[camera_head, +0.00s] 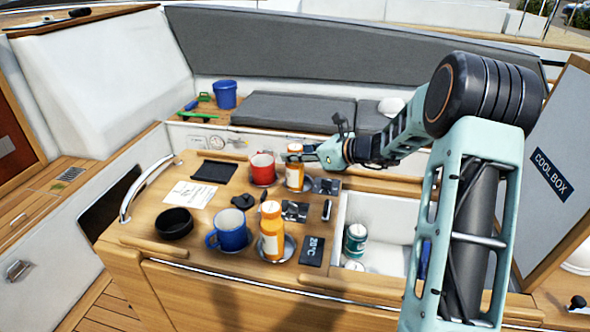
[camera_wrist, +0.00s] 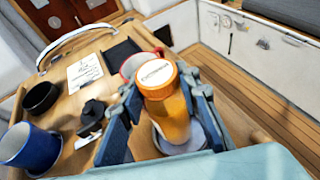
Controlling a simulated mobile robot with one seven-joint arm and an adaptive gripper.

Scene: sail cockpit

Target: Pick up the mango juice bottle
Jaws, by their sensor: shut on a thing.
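Two orange bottles show in the head view, and I cannot read which is mango juice. My gripper (camera_head: 300,157) is shut on the far orange bottle (camera_head: 294,178), gripping its upper part. In the wrist view this bottle (camera_wrist: 174,123) is upright between the two blue fingers, with an orange cap on top. A round metal coaster (camera_wrist: 200,142) lies beneath it; I cannot tell whether the bottle touches it. The other orange bottle (camera_head: 272,240) stands on a round saucer nearer the table's front edge.
A red mug (camera_head: 262,170) stands just left of the held bottle. A blue mug (camera_head: 231,231) and a black bowl (camera_head: 174,223) are nearer the front. An open cool box (camera_head: 385,218) with cans lies to the right. A metal rail (camera_head: 143,187) borders the left.

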